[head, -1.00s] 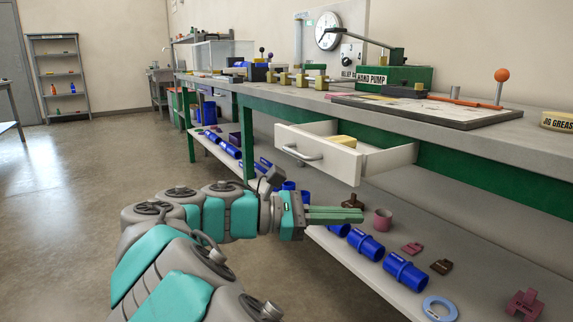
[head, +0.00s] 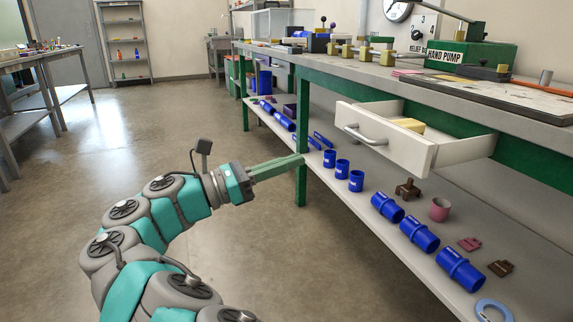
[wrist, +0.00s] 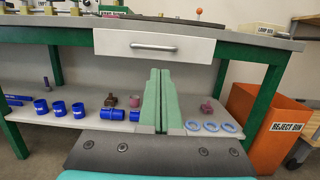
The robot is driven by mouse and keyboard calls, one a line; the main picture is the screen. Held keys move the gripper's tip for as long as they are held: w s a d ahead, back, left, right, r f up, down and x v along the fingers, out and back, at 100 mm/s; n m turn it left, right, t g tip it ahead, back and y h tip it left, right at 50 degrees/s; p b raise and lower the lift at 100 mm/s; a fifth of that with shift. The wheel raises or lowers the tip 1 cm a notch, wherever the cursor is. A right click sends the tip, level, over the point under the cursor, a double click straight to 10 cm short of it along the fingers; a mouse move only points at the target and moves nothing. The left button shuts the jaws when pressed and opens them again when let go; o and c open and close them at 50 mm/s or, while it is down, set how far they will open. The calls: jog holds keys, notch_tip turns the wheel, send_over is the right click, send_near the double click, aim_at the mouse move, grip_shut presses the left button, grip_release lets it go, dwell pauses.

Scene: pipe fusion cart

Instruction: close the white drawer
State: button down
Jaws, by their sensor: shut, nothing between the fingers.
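The white drawer (head: 385,137) sticks out open from under the grey bench top, with a yellowish block (head: 409,124) inside. Its grey bar handle (head: 365,135) is on the front panel. In the wrist view the drawer front (wrist: 185,47) faces me, with the handle (wrist: 153,47) across it. My gripper (head: 303,158) is shut and empty, its green fingers together. In the head view it is left of the drawer and lower than the handle, apart from it. In the wrist view the fingertips (wrist: 159,70) show just below the drawer front.
The lower shelf (head: 400,250) holds blue pipe pieces (head: 420,235), a pink cup (head: 440,209) and small brown and pink parts. An orange reject bin (wrist: 265,125) is at right. Open floor lies left.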

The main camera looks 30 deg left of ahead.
jog(key=b, duration=0.2)
send_near(359, 138)
jog(key=f+x, duration=0.1)
jog(key=x, duration=0.4)
jog(key=shift+w+d+r, duration=0.55)
jog(key=shift+w, duration=0.2)
